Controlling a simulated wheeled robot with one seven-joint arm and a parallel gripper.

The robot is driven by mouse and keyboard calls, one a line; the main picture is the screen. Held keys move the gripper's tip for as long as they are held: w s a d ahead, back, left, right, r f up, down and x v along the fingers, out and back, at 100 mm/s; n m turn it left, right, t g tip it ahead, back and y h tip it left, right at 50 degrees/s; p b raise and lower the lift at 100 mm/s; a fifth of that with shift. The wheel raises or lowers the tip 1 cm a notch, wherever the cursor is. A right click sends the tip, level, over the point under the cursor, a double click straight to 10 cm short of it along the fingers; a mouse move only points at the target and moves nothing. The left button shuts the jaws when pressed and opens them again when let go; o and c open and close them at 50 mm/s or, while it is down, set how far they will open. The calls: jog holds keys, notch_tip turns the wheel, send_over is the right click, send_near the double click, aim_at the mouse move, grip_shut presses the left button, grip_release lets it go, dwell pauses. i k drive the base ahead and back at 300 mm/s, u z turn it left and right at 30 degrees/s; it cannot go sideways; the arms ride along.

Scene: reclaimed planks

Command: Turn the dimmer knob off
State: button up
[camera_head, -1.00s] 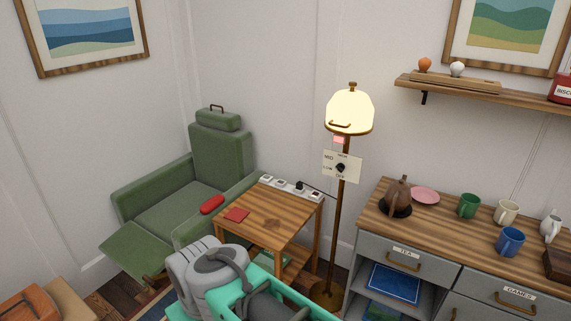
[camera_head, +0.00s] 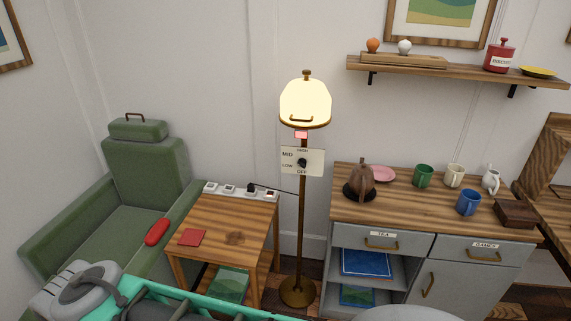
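The dimmer knob (camera_head: 302,163) is small and black. It sits in the middle of a white plate (camera_head: 316,168) on the pole of a standing lamp. The plate is marked HIGH, MID, LOW and OFF. The knob is too small to tell which mark it points at. The lamp's shade (camera_head: 305,103) glows warm yellow, so the lamp is lit. A small pink-red patch (camera_head: 301,135) shows just under the shade. My gripper cannot be made out; only grey and teal parts of my own body show along the bottom edge, well below and apart from the knob.
A wooden side table (camera_head: 220,222) with a power strip (camera_head: 240,189) stands left of the lamp. A green armchair (camera_head: 144,167) is further left. A grey cabinet (camera_head: 448,274) with mugs and a teapot stands right. The plate's front looks unobstructed.

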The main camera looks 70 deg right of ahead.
aim_at(302, 162)
jog(key=z, duration=0.35)
jog(key=i, duration=0.75)
jog(key=z, duration=1.25)
jog(key=i, duration=0.55)
jog(key=z, duration=0.5)
